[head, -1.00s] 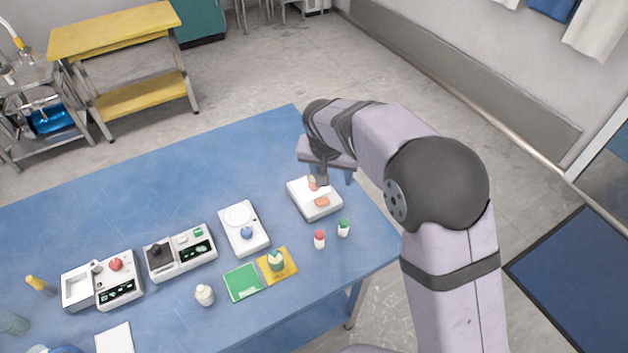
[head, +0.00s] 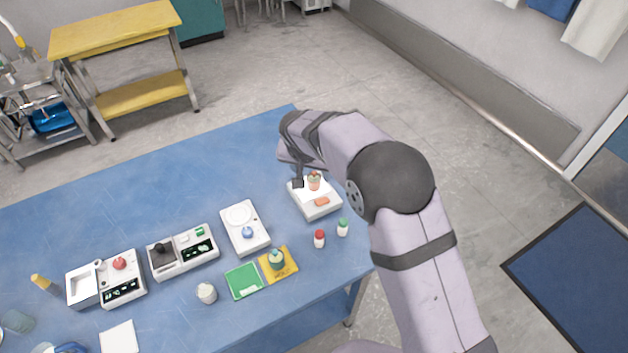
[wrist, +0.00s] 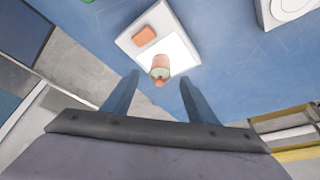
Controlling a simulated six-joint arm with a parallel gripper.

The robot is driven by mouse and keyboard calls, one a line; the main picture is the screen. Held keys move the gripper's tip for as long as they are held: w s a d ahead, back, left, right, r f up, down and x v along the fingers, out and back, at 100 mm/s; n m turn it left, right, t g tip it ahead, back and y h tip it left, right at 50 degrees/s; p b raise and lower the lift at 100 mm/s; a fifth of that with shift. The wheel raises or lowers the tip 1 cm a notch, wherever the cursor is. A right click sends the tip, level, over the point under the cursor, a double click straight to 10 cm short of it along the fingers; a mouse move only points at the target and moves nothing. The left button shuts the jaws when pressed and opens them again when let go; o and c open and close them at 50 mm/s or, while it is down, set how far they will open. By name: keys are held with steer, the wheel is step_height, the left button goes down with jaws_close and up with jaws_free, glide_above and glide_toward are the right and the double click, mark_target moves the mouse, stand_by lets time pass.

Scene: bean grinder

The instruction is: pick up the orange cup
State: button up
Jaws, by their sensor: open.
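The orange cup (head: 314,181) stands upright on a white device (head: 318,207) near the right end of the blue table. A flat orange block (head: 322,202) lies in front of it on the same device. The orange block (wrist: 144,35) shows farther up. My gripper (wrist: 159,78) is open and empty. In the head view my gripper (head: 297,183) is just left of the cup, partly hidden by my arm.
A white scale (head: 245,238) with a blue knob stands to the left. Small bottles with a red cap (head: 319,239) and a green cap (head: 342,227) stand in front of the white device. Green (head: 243,281) and yellow (head: 290,272) pads lie front left. The table behind is clear.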

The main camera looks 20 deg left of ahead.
mark_target(314, 174)
steer(key=shift+p+x, duration=1)
steer(key=shift+x, duration=1.25)
steer(key=shift+w, duration=0.1)
steer(key=shift+c, duration=0.6)
steer(key=c, duration=1.1)
steer(key=shift+r, duration=0.2)
step_height(314, 174, up, 10)
steer(key=b, duration=0.3)
steer(key=shift+f, duration=0.1)
